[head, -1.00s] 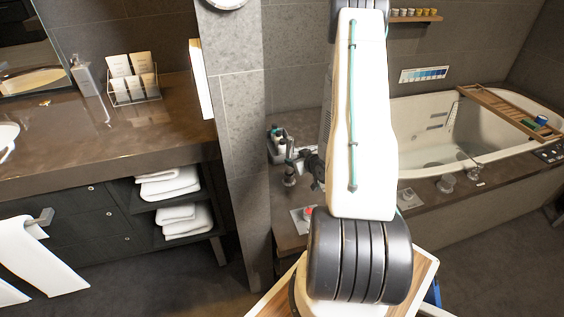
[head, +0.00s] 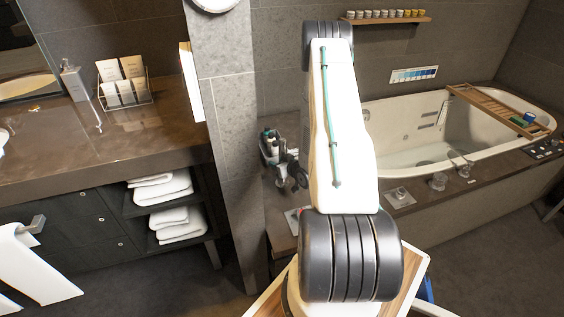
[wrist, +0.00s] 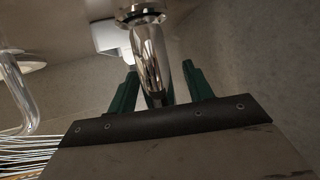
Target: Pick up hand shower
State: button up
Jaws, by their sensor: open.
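In the wrist view, my gripper (wrist: 160,77) is open, with its two green fingers apart. A shiny chrome piece (wrist: 149,52), rounded and joined to a round chrome collar above it, shows between the fingers. It looks like a fixture or the hand shower; I cannot tell which, nor whether the fingers touch it. In the head view, the dark end of my arm is beside the bath deck behind my white link, and the fingers cannot be made out. A chrome fitting (head: 461,164) stands on the deck near the tub; I cannot tell if it is the hand shower.
A curved chrome pipe (wrist: 17,90) and thin bright wires are at the left in the wrist view. In the head view, a caddy of bottles (head: 269,147) is by the stone pillar (head: 228,120). The bathtub (head: 400,150) with a wooden tray (head: 490,106) is to the right.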

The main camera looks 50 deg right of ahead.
grip_shut()
jog(key=shift+r, duration=0.15)
